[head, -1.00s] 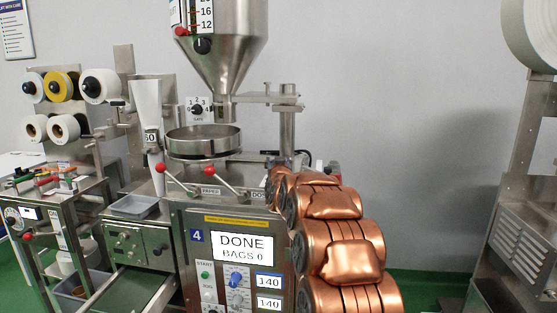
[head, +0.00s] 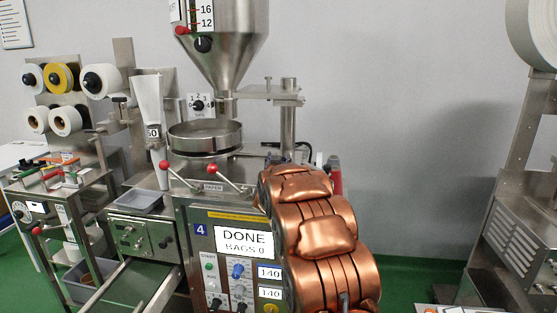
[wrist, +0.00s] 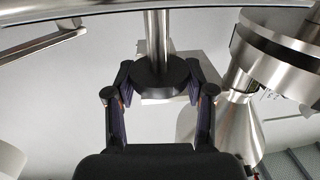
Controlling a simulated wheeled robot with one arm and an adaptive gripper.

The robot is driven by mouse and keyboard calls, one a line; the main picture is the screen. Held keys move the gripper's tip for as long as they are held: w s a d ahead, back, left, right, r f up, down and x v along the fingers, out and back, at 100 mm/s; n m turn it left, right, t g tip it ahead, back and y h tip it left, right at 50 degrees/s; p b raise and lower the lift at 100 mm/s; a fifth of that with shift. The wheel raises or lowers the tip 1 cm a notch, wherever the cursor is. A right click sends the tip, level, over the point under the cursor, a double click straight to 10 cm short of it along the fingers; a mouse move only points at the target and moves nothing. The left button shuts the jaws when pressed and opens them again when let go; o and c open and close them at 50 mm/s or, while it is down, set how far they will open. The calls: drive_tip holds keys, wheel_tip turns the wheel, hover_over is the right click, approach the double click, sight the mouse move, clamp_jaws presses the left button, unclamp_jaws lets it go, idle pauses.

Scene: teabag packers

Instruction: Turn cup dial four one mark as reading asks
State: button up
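Machine 4 (head: 200,229) stands in the middle of the head view. Its screen (head: 244,242) reads DONE, BAGS 0. On its front are a blue knob (head: 238,270), a black knob (head: 216,303) and two displays reading 140 (head: 269,272). A small dial with numbered marks (head: 199,105) sits under the hopper. I cannot tell which is the cup dial. My gripper (wrist: 158,84) shows in the wrist view with its fingers apart. A dark round disc (wrist: 162,76) on a metal post shows between the fingertips; contact is unclear.
The steel hopper (head: 225,62) rises above a round pan (head: 205,136). Two red-tipped levers (head: 165,166) stick out in front. My copper arm covers the machine's right side. Another machine (head: 525,235) stands at right; reels (head: 100,81) are at left.

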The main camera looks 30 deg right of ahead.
drive_tip(key=o, duration=0.3)
drive_tip(key=shift+a, duration=0.2)
drive_tip(key=shift+o, duration=0.7)
drive_tip(key=shift+d, duration=0.15)
drive_tip(key=shift+s, duration=0.1)
drive_tip(key=v, duration=1.2)
